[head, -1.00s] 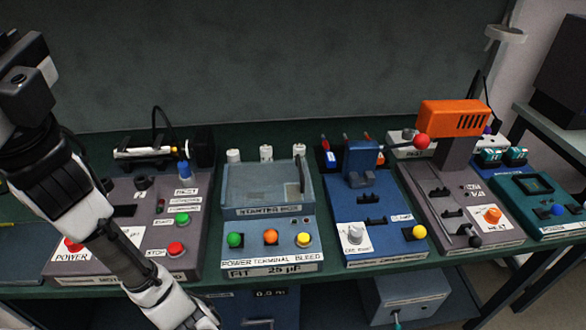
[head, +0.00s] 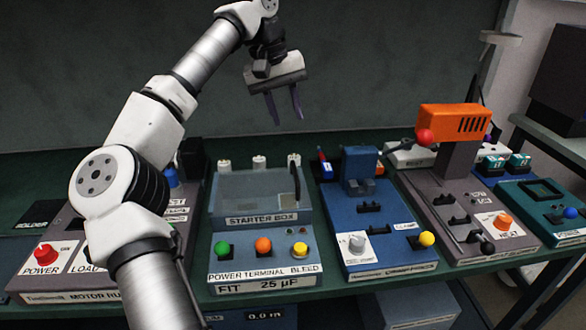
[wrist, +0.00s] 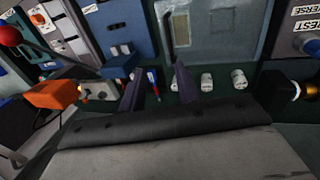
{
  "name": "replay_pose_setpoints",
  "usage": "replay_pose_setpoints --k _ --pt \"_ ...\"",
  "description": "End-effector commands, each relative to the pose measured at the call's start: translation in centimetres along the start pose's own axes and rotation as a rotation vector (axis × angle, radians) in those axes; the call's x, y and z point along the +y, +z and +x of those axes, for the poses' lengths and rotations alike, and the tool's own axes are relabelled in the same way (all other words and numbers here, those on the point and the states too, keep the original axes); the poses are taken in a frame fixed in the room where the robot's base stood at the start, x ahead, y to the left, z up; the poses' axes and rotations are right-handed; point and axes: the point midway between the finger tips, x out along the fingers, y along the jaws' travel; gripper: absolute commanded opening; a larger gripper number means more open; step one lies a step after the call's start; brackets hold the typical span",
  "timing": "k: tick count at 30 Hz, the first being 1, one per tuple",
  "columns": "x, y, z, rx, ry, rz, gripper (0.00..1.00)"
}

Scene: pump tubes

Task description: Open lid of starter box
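The starter box (head: 258,222) stands on the green bench in the middle of the head view, with its label on the front edge. Its grey, see-through-looking lid (head: 250,190) lies shut, and a dark upright handle (head: 295,182) stands at its right side. In the wrist view the lid (wrist: 208,35) is at the top, with the handle (wrist: 168,32) at its left edge. My gripper (head: 283,120) is above and behind the box, fingers pointing down, apart and empty. The two fingers also show in the wrist view (wrist: 158,85), clear of the lid.
Several white cylinders (head: 259,162) stand behind the box. A blue clamp station (head: 375,230) is to its right, and an orange-topped heat station (head: 453,118) with a red ball lever is beyond. The motor station (head: 60,265) is at left, partly behind my arm. Air above the box is free.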

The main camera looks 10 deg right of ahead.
Motion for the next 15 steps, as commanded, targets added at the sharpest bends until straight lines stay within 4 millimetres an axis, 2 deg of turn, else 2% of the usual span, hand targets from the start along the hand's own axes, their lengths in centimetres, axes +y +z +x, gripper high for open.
replay_pose_setpoints --k 3,7,15 --pt "-1.2 -0.2 0.1 -0.003 -0.055 0.006 0.32" --pt "-1.4 -0.2 1.5 -0.006 -0.056 0.008 0.32" --pt "-1.6 -0.1 7.0 -0.007 -0.052 0.01 0.32"
